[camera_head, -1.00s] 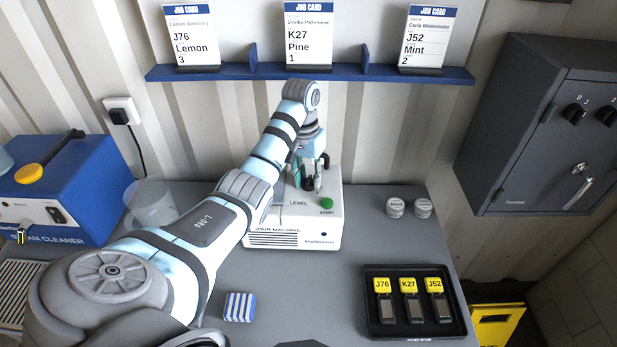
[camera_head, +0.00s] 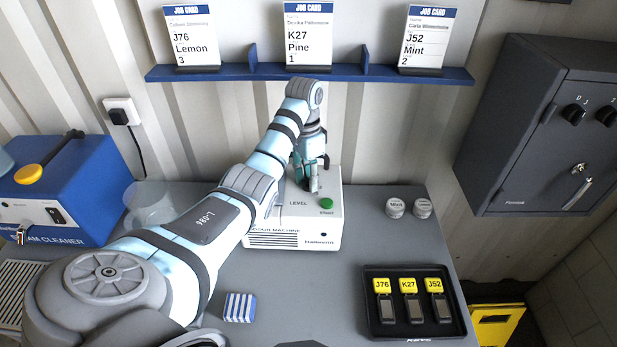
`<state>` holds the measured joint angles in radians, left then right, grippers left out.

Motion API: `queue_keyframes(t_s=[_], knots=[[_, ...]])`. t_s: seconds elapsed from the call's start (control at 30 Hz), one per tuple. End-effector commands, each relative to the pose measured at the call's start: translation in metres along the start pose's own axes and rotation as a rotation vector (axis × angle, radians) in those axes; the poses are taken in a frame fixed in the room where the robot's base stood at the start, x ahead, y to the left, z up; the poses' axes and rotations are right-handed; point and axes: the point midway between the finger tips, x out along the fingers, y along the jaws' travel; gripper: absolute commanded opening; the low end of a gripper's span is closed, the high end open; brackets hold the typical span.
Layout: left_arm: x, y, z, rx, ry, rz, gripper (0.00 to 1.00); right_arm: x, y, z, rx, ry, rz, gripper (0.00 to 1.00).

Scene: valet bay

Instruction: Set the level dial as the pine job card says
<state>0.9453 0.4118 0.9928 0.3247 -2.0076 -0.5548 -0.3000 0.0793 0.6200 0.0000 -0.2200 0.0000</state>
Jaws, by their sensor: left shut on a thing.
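The pine job card (camera_head: 308,36) stands in the middle of the blue shelf and reads K27, Pine, 1. The white odour machine (camera_head: 292,236) stands on the grey table, with the word LEVEL and a green START button (camera_head: 326,203) on its top. My left gripper (camera_head: 311,184) points down at the machine's top, above the word LEVEL, and is shut on the level dial. The gripper and arm hide most of the dial, so its setting cannot be read. My right gripper is not in view.
Lemon (camera_head: 191,38) and mint (camera_head: 429,38) job cards flank the pine card. A black key tray (camera_head: 459,322) and two small tins (camera_head: 396,208) are at right. A striped box (camera_head: 239,307), a clear container (camera_head: 150,204) and a blue steam cleaner (camera_head: 85,180) are at left.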

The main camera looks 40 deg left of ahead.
Motion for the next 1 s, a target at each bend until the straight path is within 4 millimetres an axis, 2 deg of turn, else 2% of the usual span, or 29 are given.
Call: queue_keyframes(t_s=[0.3, 0.33, 0.43, 0.87, 1.0], knots=[[-0.0014, -0.0006, -0.0014, 0.002, 0.006, -0.003, 0.01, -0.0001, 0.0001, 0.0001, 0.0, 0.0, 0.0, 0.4], [-0.0014, -0.0006, -0.0014, 0.002, 0.006, -0.004, 0.32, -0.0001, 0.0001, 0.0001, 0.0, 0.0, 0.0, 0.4], [-0.0012, -0.0006, -0.0011, 0.001, 0.005, -0.003, 0.48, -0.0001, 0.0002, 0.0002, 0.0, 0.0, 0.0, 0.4], [-0.0004, -0.0005, 0.0002, -0.002, 0.002, -0.001, 0.49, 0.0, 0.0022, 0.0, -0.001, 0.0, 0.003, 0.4], [-0.0001, -0.0004, 0.0005, -0.071, 0.006, -0.001, 0.49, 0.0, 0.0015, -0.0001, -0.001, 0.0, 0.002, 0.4]])
